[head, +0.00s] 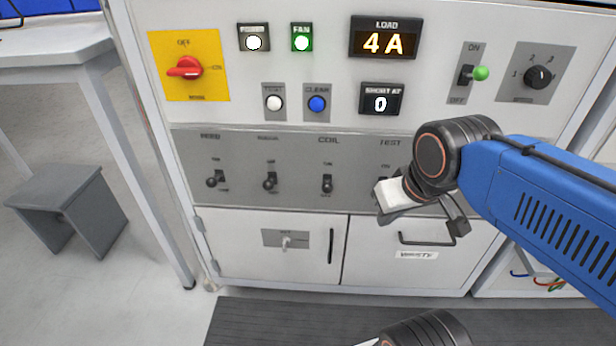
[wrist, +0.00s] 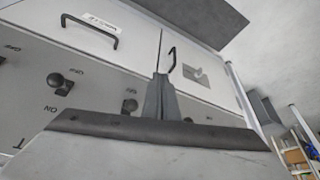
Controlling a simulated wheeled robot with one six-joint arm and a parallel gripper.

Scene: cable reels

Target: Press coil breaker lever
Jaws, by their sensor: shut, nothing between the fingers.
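The coil breaker lever (head: 327,184) is a small black toggle under the COIL label on the grey breaker strip (head: 300,205), third from the left in the head view. Its exact tilt is too small to tell. My gripper (head: 456,222) is to the right of it, in front of the TEST side of the strip, apart from the coil lever. In the wrist view my gripper (wrist: 160,84) shows its fingers shut together and empty. They hide part of the panel there. A lever (wrist: 129,106) shows just left of the fingers, probably the coil one.
Other breaker levers stand at left, FEED (head: 214,180) and the one beside it (head: 270,181). The TEST lever is partly hidden by my wrist. A red rotary switch (head: 186,68), buttons and a 4A load display (head: 383,42) are above. A drawer handle (head: 428,241) protrudes below.

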